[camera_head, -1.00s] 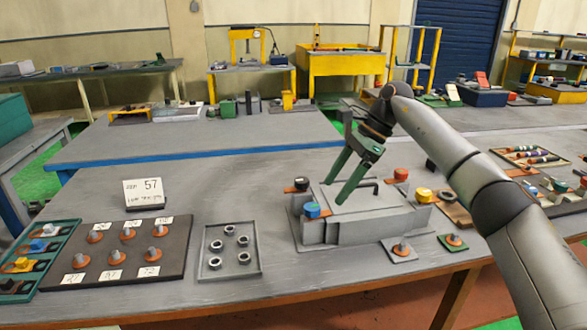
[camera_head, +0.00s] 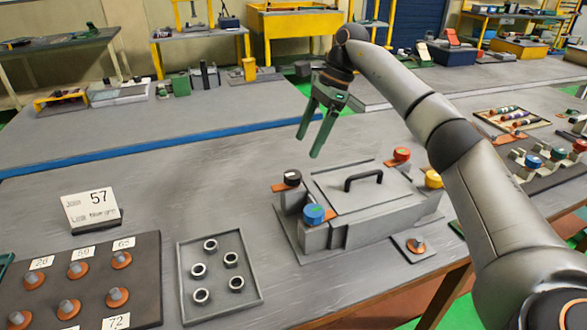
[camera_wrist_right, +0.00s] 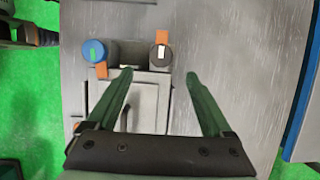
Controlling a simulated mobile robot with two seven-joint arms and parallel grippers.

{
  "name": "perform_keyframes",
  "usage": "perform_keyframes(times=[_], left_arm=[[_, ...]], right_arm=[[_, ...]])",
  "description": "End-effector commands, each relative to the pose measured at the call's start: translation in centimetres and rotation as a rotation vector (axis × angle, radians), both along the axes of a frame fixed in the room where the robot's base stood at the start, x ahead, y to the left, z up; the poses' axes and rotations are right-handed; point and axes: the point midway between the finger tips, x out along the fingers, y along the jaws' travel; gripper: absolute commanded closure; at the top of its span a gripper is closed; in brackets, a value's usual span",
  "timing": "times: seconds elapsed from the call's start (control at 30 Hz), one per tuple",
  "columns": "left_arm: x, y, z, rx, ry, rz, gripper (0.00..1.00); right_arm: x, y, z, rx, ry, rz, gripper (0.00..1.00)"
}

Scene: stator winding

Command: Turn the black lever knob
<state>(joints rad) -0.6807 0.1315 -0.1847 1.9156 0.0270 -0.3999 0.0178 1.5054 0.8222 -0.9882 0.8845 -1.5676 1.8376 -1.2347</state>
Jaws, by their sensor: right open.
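The black lever knob (camera_head: 292,177) sits on the back left corner of a grey box fixture (camera_head: 350,233), with an orange lever pointing left. In the right wrist view the black knob (camera_wrist_right: 160,52) shows beyond and between the fingertips, with a white mark and an orange tab. My right gripper (camera_head: 310,147) has green fingers, is open and empty, and hangs above and behind the fixture, apart from the knob. It also shows in the right wrist view (camera_wrist_right: 158,72). My left gripper is not in view.
A blue knob (camera_head: 313,214), a red knob (camera_head: 401,154) and a yellow knob (camera_head: 433,179) sit at the fixture's other corners. A black handle (camera_head: 363,179) rises from its lid. A tray of nuts (camera_head: 218,267) and a "57" sign (camera_head: 91,209) stand left.

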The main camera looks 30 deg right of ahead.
Motion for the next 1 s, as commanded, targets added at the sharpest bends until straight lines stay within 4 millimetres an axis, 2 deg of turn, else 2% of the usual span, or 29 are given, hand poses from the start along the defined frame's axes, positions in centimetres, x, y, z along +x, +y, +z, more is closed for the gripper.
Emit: perform_keyframes(times=[0.03, 0.2, 0.43, 0.83, 1.0], left_arm=[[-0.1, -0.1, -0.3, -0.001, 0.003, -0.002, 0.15], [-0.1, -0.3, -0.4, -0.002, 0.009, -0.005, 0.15], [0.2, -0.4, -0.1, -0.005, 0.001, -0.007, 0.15], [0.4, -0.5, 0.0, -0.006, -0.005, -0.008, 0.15], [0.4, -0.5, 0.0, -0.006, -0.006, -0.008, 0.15]], right_arm=[[0.0, 0.4, -1.3, 0.000, 0.004, 0.003, 0.15], [0.3, 1.8, -4.4, 0.002, 0.003, 0.002, 0.15], [0.7, 2.9, -7.2, 0.001, 0.002, 0.001, 0.15], [0.8, 3.2, -7.9, 0.001, 0.000, 0.000, 0.15], [0.8, 3.2, -7.8, 0.001, 0.001, 0.000, 0.33]])
